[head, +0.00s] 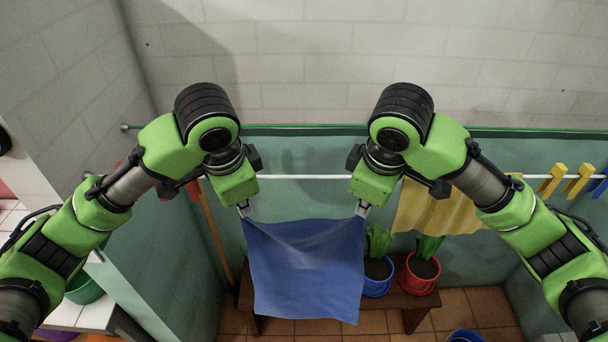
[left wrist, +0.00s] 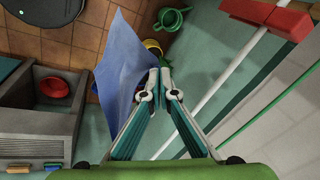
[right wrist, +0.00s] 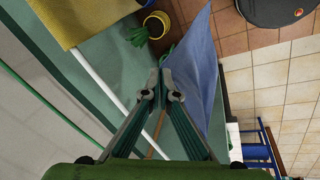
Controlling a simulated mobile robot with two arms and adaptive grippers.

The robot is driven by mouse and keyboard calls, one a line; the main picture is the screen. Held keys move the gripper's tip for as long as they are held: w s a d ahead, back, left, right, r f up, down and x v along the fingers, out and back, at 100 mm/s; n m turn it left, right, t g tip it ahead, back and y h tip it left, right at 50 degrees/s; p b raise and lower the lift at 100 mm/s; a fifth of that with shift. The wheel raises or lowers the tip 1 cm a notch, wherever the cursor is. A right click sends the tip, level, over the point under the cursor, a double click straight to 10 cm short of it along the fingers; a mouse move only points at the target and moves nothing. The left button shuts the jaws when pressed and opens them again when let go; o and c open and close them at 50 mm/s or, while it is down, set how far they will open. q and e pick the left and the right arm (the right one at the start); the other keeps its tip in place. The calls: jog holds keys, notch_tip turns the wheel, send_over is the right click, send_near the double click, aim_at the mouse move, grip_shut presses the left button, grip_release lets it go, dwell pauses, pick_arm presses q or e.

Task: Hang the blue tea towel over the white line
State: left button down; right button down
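The blue tea towel (head: 305,270) hangs spread out and fairly flat between my two grippers, held by its top corners. My left gripper (head: 246,211) is shut on the top left corner, and my right gripper (head: 361,210) is shut on the top right corner. The white line (head: 305,177) runs level behind the towel and shows above its top edge. The towel appears apart from the line, on the near side. The towel also shows at the fingertips in the left wrist view (left wrist: 125,70) and the right wrist view (right wrist: 196,75).
A yellow cloth (head: 440,210) hangs over the line at right, with yellow pegs (head: 555,180) beyond it. A blue pot (head: 377,286) and a red pot (head: 421,282) stand on a wooden bench (head: 415,304). A broom handle (head: 217,230) leans at left. The line between my grippers is bare.

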pick_arm(q)
jog(key=shift+s+r, duration=0.2)
jog(key=shift+s, duration=0.1)
pick_arm(e)
jog(key=shift+s+r, duration=0.15)
jog(key=shift+s, duration=0.15)
pick_arm(q)
jog(key=shift+w, duration=0.1)
pick_arm(e)
jog(key=shift+w, duration=0.1)
